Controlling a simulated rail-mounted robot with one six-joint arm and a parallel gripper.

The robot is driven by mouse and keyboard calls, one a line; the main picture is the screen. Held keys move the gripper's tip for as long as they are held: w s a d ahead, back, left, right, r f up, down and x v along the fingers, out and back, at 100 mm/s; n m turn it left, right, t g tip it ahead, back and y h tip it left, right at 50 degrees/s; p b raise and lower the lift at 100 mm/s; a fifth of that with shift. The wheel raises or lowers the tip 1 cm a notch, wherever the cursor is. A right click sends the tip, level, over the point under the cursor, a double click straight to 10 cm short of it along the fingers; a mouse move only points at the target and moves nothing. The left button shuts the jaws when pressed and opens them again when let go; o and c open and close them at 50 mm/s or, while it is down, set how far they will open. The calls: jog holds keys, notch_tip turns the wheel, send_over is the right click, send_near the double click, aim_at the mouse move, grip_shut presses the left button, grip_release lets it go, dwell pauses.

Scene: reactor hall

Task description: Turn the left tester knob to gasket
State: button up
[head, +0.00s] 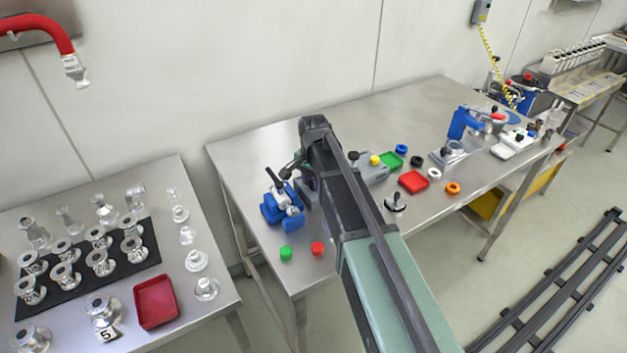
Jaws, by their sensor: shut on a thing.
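The knob's pointer and the gasket mark cannot be read.
A blue clamp device (282,206) stands close left of my gripper, with a green piece (286,253) and a red piece (317,248) in front. The table's back is clear.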

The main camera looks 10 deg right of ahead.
jog(key=n, duration=0.4)
jog(key=shift+n, duration=0.3)
jog(key=n, duration=0.3)
jog(key=shift+n, duration=0.3)
jog(key=n, duration=0.4)
jog(key=shift+n, duration=1.8)
jog(key=o, duration=0.6)
jog(key=shift+o, duration=0.2)
